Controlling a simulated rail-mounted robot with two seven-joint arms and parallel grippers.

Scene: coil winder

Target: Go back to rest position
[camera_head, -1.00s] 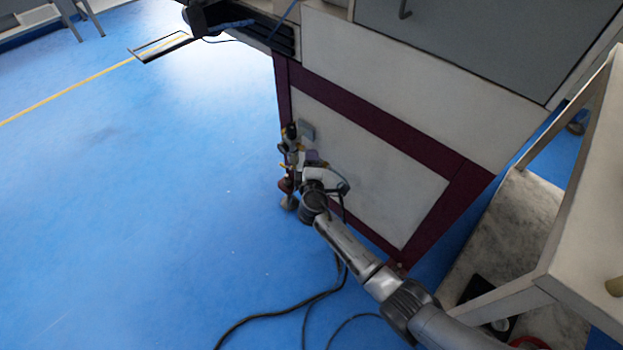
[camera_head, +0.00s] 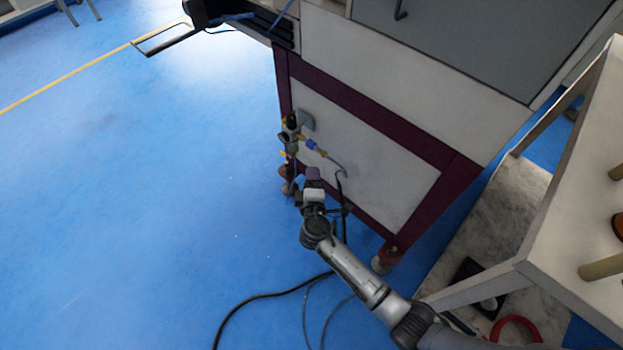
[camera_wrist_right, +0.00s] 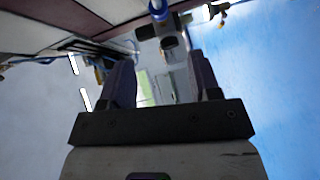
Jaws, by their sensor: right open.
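My right gripper (camera_head: 311,175) is at the end of the arm that comes in from the lower right in the head view. It is low beside the winder cabinet, a little below the valve fitting. In the right wrist view its two dark fingers (camera_wrist_right: 163,80) stand apart with nothing between them. The valve fitting with its blue connector (camera_head: 309,143) is on the cabinet's lower left corner. It also shows ahead of the fingers in the right wrist view (camera_wrist_right: 158,12), apart from them. My left gripper is not in view.
The cabinet (camera_head: 370,170) has a pale lower panel in a maroon frame. A white table (camera_head: 560,190) stands at the right, with a shelf (camera_head: 470,235) below it. Black cables (camera_head: 265,298) lie on the blue floor. The floor at the left (camera_head: 120,200) is clear.

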